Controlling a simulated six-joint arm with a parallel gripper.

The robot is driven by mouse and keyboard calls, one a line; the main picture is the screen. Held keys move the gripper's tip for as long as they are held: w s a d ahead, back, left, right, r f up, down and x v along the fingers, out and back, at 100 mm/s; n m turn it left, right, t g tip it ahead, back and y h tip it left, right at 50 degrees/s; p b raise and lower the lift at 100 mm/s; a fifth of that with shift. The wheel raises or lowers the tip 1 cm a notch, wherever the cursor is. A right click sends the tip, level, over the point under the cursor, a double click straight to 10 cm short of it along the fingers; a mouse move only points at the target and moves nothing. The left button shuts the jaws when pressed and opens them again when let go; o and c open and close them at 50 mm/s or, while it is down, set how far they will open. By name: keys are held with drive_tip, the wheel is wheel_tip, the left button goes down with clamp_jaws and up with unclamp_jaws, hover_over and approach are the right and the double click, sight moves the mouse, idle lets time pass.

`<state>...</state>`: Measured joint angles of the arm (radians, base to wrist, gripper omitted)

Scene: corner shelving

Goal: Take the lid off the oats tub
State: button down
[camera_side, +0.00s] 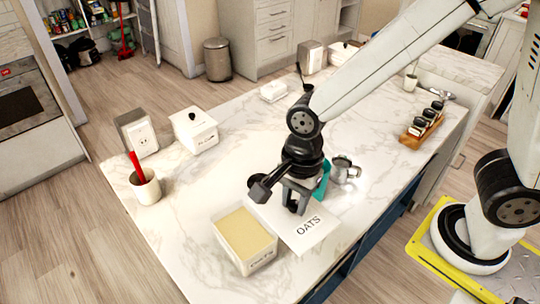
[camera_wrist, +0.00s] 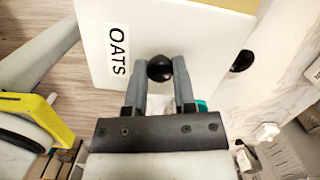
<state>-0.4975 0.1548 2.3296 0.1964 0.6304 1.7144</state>
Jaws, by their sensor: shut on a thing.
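The oats tub (camera_side: 246,257) is a white square tub near the front of the counter. Its top is open and shows tan contents. The white lid (camera_side: 305,238), labelled OATS, is off the tub and just to its right. My gripper (camera_side: 293,207) is shut on the lid's black knob, above the lid. In the wrist view, the lid (camera_wrist: 146,35) fills the top middle, and the knob (camera_wrist: 159,68) sits between the fingertips of my gripper (camera_wrist: 160,70). I cannot tell whether the lid touches the counter.
A metal jug (camera_side: 345,171) and a teal object (camera_side: 323,178) stand just behind my gripper. A white lidded canister (camera_side: 195,133) and a cup with a red utensil (camera_side: 146,190) are at the left. A wooden rack of jars (camera_side: 422,126) is at the right.

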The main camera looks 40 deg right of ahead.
drive_tip(key=shift+s+d+r, duration=0.25)
drive_tip(key=shift+s, duration=0.3)
drive_tip(key=shift+s+d+r, duration=0.25)
drive_tip(key=shift+s, duration=0.3)
drive_tip(key=w+a+f+m, duration=0.1)
drive_tip(key=w+f+m, duration=0.1)
drive_tip(key=w, duration=0.8)
drive_tip(key=w+a+f+m, duration=0.2)
drive_tip(key=w+f, duration=0.3)
drive_tip(key=w, duration=0.6)
drive_tip(key=w+a+f+m+t, duration=0.1)
drive_tip(key=w+f+m, duration=0.3)
drive_tip(key=w, duration=0.7)
drive_tip(key=shift+a, duration=0.5)
drive_tip(key=shift+f, duration=3.1)
drive_tip(key=shift+f, duration=0.1)
